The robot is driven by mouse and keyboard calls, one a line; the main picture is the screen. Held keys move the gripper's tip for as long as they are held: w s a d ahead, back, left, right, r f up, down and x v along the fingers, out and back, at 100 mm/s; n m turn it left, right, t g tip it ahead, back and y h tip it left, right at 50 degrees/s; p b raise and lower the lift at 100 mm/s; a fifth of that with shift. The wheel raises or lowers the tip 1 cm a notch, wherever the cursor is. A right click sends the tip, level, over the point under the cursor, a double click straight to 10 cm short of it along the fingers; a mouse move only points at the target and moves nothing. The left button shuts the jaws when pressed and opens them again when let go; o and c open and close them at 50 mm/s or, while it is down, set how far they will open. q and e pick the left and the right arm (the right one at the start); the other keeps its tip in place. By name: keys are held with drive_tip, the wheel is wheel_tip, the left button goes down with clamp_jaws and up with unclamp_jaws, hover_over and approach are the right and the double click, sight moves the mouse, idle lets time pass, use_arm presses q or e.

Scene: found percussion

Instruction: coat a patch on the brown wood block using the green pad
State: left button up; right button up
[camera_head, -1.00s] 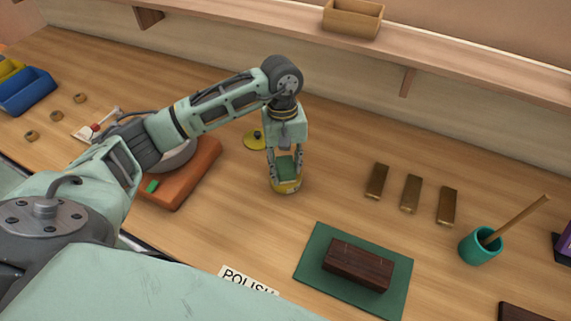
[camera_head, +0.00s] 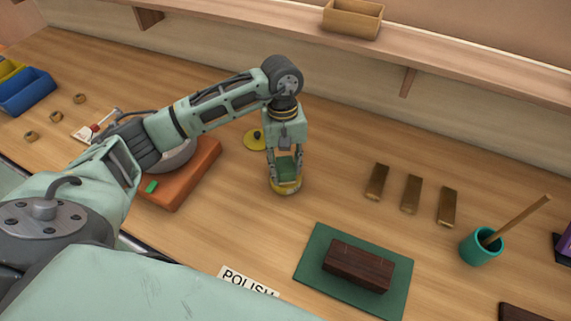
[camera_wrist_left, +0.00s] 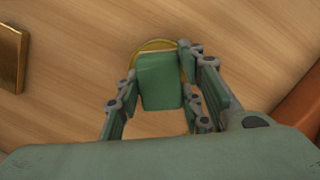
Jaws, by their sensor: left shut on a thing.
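The brown wood block (camera_head: 358,264) lies on a dark green mat (camera_head: 318,247) at the front, right of centre, in the head view. The green pad (camera_head: 286,165) is between the fingers of my left gripper (camera_head: 285,172), which is shut on it. The pad is over a round yellow tin (camera_head: 287,187), left of and behind the block. In the left wrist view the pad (camera_wrist_left: 160,82) sits between the fingers, with the tin's yellow rim (camera_wrist_left: 150,45) behind it. I cannot tell whether the pad touches the tin's contents. My right gripper is not in view.
A yellow lid (camera_head: 253,139) lies behind the tin. Several brass bars (camera_head: 411,194) and a teal cup (camera_head: 480,246) with a stick stand to the right. An orange-brown board (camera_head: 190,180) is at left. A POLISH label (camera_head: 248,283) lies near the front. Bare wood separates tin and mat.

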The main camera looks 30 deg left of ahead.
sight(286, 164)
use_arm(q)
wheel_tip(286, 164, up, 2)
drive_tip(key=shift+r+p, duration=0.1)
drive_tip(key=shift+p, duration=0.35)
drive_tip(key=shift+r+p, duration=0.7)
drive_tip(key=shift+r, duration=1.6)
drive_tip(key=s+d+r+m+b, duration=0.1)
drive_tip(key=s+d+m, duration=0.1)
drive_tip(key=s, duration=0.3)
drive_tip(key=s+d+r+m+y+b, duration=0.1)
drive_tip(key=s+d+r+m, duration=0.1)
drive_tip(key=s+m, duration=0.3)
drive_tip(key=shift+s+d+m+b, duration=0.25)
drive_tip(key=shift+s+m+b, duration=0.05)
drive_tip(key=shift+b, duration=0.1)
